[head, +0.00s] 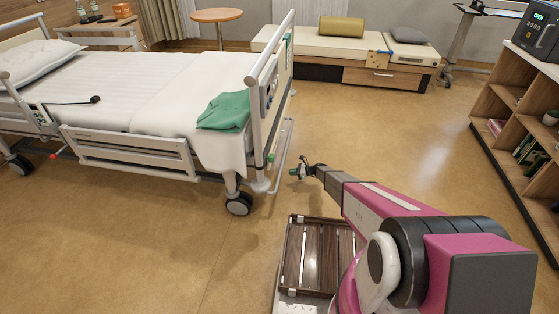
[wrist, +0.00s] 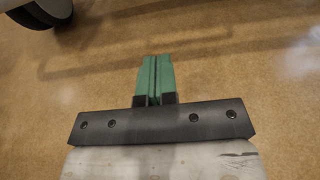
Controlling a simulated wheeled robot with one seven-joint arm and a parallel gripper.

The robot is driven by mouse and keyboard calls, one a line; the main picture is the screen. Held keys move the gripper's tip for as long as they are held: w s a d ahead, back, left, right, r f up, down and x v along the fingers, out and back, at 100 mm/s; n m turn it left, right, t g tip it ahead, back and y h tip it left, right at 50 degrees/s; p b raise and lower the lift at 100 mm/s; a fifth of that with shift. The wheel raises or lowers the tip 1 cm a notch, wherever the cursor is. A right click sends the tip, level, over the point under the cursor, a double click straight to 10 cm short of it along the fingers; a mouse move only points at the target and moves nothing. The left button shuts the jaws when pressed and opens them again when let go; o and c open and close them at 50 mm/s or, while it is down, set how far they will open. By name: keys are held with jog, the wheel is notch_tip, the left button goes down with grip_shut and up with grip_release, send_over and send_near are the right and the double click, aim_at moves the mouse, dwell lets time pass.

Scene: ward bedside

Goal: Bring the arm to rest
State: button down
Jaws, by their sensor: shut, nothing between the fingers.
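My gripper (head: 296,173) is at the end of my pink and grey arm, stretched forward over the floor beside the foot end of the bed. In the wrist view its green fingers (wrist: 153,80) are together with nothing between them. The arm is extended, above and past a slatted dark wood tray (head: 318,262) at my front.
The bed (head: 125,150) with a green cloth (head: 224,111) stands at the left, its wheel (head: 239,203) near my gripper. A low bench (head: 330,45) is at the back. A bookshelf (head: 515,125) stands at the right. The floor between bench and arm is clear.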

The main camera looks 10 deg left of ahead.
jog(key=shift+d+f, duration=0.1)
jog(key=shift+d, duration=0.3)
jog(key=s+d+r+n+h, duration=0.5)
jog(key=s+d+r, duration=0.4)
jog(key=s+r, duration=0.4)
jog(key=s+d+r+n+h, duration=0.4)
jog(key=s+d+r+n, duration=0.3)
jog(key=s+r, duration=0.7)
jog(key=s+d+r+n+h, duration=0.5)
jog(key=s+d+r, duration=0.6)
jog(key=r, duration=0.9)
jog(key=s+n, duration=0.1)
jog(key=s, duration=0.2)
jog(key=shift+d+r+g+h, duration=0.3)
jog(key=shift+d, duration=0.1)
jog(key=shift+s, duration=0.1)
